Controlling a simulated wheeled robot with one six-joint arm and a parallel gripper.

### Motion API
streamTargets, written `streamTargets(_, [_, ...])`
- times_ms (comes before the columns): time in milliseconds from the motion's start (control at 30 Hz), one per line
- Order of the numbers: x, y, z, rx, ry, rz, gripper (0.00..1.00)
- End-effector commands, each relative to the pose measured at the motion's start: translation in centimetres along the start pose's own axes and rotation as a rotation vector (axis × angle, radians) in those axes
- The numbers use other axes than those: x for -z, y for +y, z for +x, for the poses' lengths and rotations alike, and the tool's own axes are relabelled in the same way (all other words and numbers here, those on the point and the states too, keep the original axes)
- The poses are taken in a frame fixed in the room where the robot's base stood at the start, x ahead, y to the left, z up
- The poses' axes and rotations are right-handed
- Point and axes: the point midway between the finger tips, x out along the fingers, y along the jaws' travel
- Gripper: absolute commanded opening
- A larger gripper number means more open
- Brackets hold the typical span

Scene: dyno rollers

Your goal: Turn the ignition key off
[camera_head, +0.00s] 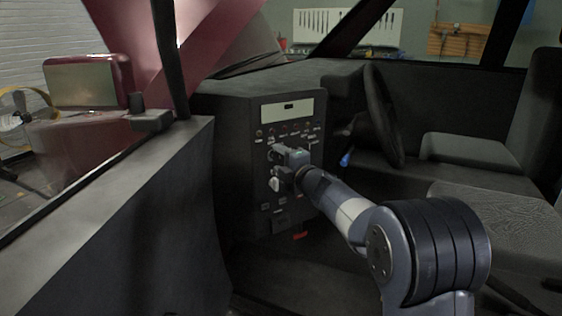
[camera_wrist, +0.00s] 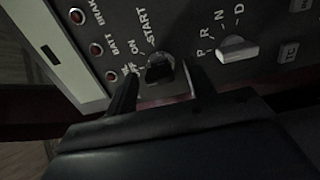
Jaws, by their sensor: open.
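The ignition key (camera_wrist: 160,72) is a dark piece in a round switch on the panel, in the wrist view's upper middle. Labels OFF, ON and START run around it; I cannot tell surely which one it points to. My gripper (camera_wrist: 159,80) is open, with one finger on each side of the key and a gap showing beside them. I cannot tell whether either finger touches it. In the head view my gripper (camera_head: 289,160) is at the middle of the dark control panel (camera_head: 256,215) and hides the key.
A pale P-R-N-D selector (camera_wrist: 237,49) sits close beside the ignition; it also shows in the head view (camera_head: 274,184). Red BATT (camera_wrist: 96,49) and BRAKE (camera_wrist: 77,16) lamps are nearby. The steering wheel (camera_head: 384,115) is right of the panel, the door (camera_head: 130,215) left.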

Motion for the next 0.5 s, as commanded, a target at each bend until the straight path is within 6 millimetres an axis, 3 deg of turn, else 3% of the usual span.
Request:
streamTargets(267, [0.0, 0.1, -0.4, -0.001, 0.000, 0.001, 0.51])
streamTargets(500, [-0.1, 0.2, -3.5, -0.001, -0.002, 0.000, 0.51])
